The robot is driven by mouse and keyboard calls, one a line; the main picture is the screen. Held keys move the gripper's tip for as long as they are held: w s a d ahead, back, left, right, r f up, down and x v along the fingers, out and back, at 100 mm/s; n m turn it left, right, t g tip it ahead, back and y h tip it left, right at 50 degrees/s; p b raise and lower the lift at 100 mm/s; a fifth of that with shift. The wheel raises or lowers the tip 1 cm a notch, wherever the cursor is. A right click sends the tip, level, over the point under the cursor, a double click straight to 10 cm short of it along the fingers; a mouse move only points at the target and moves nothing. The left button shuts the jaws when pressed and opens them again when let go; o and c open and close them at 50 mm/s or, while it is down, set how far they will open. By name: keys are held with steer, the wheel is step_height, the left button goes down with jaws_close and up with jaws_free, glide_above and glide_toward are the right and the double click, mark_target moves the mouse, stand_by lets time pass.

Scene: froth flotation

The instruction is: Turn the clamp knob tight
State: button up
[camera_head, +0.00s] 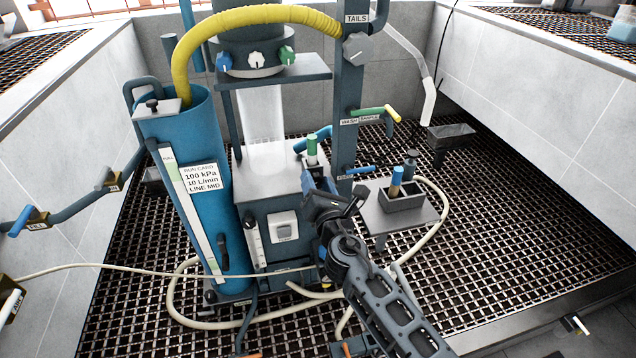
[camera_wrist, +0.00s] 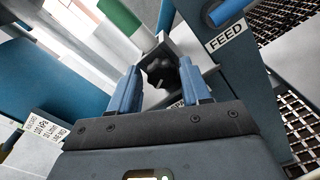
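In the head view my gripper (camera_head: 318,188) is in front of the flotation cell (camera_head: 266,184), below the green-capped part (camera_head: 311,150).
A blue column (camera_head: 189,135) with a run card (camera_head: 203,178) stands left of the cell. Pale hoses (camera_head: 443,205) lie over the grating floor. A post with labelled valves stands behind my gripper.

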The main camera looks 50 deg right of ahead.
steer(key=shift+o, duration=0.8)
steer(key=n, duration=0.1)
steer(key=n+p, duration=0.2)
steer(key=shift+d+r+n, duration=0.15)
steer(key=shift+r+n, duration=0.1)
steer(key=shift+n, duration=0.15)
steer(key=s+a+f+m+y+p, duration=0.3)
steer(key=s+a+m+y, duration=0.2)
steer(key=s+a+m, duration=0.65)
steer(key=s+a+r+m+p, duration=0.2)
steer(key=s+r+m, duration=0.2)
steer(key=s+m, duration=0.2)
steer(key=s+a+r+m+t+y+p, duration=0.1)
steer(key=s+a+r+m+p, duration=0.1)
steer(key=s+r+m, duration=0.3)
steer(key=s+a+m, duration=0.1)
steer(key=s+m, duration=0.1)
steer(key=m, duration=0.1)
steer(key=shift+s, duration=0.25)
steer(key=shift+a, duration=0.1)
